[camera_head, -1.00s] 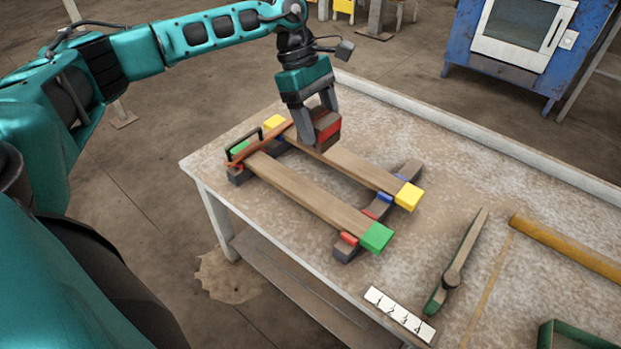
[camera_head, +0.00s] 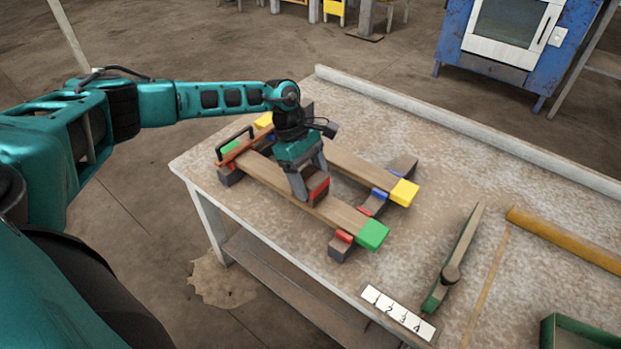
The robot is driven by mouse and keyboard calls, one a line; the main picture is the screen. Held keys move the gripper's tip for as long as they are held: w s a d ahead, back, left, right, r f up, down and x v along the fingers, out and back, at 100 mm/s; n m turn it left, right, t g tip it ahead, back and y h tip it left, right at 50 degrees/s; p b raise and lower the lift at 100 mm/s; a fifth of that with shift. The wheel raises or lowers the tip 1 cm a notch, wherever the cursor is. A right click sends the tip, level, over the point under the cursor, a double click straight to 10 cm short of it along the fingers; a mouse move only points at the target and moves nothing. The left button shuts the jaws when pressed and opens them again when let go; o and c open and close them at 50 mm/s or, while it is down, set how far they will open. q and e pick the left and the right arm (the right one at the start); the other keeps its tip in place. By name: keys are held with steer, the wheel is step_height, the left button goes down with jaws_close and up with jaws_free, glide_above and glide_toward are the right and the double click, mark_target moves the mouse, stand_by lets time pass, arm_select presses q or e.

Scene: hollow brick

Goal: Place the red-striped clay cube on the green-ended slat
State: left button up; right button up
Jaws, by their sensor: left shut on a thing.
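My left gripper (camera_head: 308,187) points down over the green-ended slat and is shut on the red-striped clay cube (camera_head: 318,186). The cube is dark brown with a red band. It is at the slat's middle; I cannot tell whether it touches the slat. The green-ended slat (camera_head: 270,179) lies across supports, with a bright green near end (camera_head: 372,235) and a green far end (camera_head: 229,147). The yellow-ended slat (camera_head: 355,169) lies parallel behind it, partly hidden by my gripper. My right gripper is not in view.
Dark support blocks (camera_head: 341,247) with red and blue marks carry the slats. A numbered white strip (camera_head: 398,313), a green-handled tool (camera_head: 453,262) and a yellow bar (camera_head: 565,244) lie on the table (camera_head: 420,120). A green tray (camera_head: 578,333) is at the lower right.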

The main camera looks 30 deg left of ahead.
arm_select(q)
steer(key=shift+r, duration=0.1)
steer(key=o, duration=0.6)
steer(key=shift+f, duration=0.25)
steer(key=o, duration=0.4)
steer(key=shift+o, duration=0.2)
steer(key=shift+r, duration=0.1)
